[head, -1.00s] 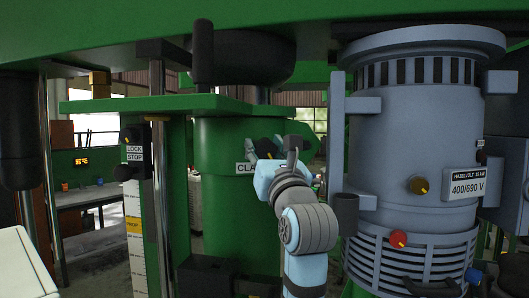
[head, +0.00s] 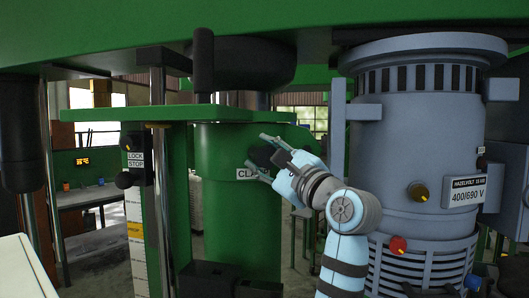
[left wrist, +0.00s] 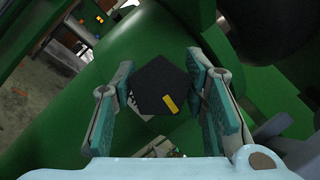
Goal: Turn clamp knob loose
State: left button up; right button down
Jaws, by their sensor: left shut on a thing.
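A white label (head: 246,174) beginning "CLA" is partly hidden by the lower finger. My right gripper is in neither view.
A grey motor (head: 410,150) with a yellow-marked knob (head: 421,193) and a red knob (head: 398,245) stands close to the right of my arm. A lock/stop label (head: 136,158) and a scale (head: 137,230) are at the left. A green plate (head: 185,112) overhangs the housing.

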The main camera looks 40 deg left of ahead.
pick_arm(q)
jog(key=n+g+p, duration=0.1)
jog(key=n, duration=0.1)
jog(key=n+h+p, duration=0.1)
jog(key=n, duration=0.1)
jog(key=shift+n+g, duration=0.4)
jog(key=shift+n+h+p, duration=0.3)
jog(key=shift+n, duration=0.5)
jog(key=shift+f, duration=0.1)
jog(key=o, duration=1.2)
jog(key=shift+s, duration=0.15)
